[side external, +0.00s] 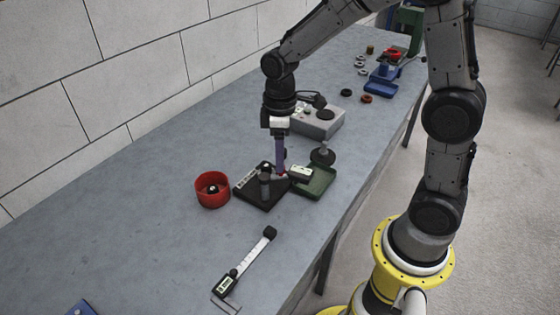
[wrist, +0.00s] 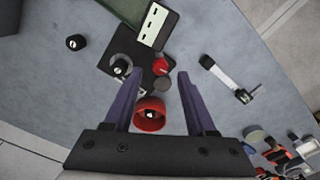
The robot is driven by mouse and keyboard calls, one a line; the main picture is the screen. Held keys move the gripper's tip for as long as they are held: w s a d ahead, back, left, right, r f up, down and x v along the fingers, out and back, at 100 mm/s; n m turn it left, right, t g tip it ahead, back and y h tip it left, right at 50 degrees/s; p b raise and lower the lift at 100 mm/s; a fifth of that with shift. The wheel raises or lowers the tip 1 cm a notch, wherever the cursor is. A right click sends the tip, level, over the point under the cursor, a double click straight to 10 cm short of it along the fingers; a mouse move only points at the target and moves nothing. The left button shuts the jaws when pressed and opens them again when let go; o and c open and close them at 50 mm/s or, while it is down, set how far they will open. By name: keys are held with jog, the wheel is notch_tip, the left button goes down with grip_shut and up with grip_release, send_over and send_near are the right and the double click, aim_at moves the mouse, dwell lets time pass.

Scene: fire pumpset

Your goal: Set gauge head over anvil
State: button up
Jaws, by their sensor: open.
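My gripper (side external: 281,172) points down over a black base plate (side external: 262,199), its purple fingers low over the plate's right part. The plate carries a short grey post (side external: 264,184). In the wrist view my gripper (wrist: 160,76) is open. A red knob (wrist: 161,67) and a grey disc (wrist: 162,84) show between its fingertips, with nothing clearly held. A pale ring with a black centre (wrist: 123,66) is left of the fingers. I cannot tell for certain which of these parts is the gauge head or the anvil. Finger contact is unclear.
A green tray (side external: 318,187) with a white block (side external: 301,173) adjoins the plate. A red cup (side external: 212,194) stands left; a caliper (side external: 245,264) lies in front. A black round-based piece (side external: 322,155) and grey box (side external: 318,121) stand behind. The front-left bench is mostly clear.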

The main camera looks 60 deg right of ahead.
jog(key=shift+f, duration=1.3)
jog(key=shift+c, duration=0.3)
grip_shut()
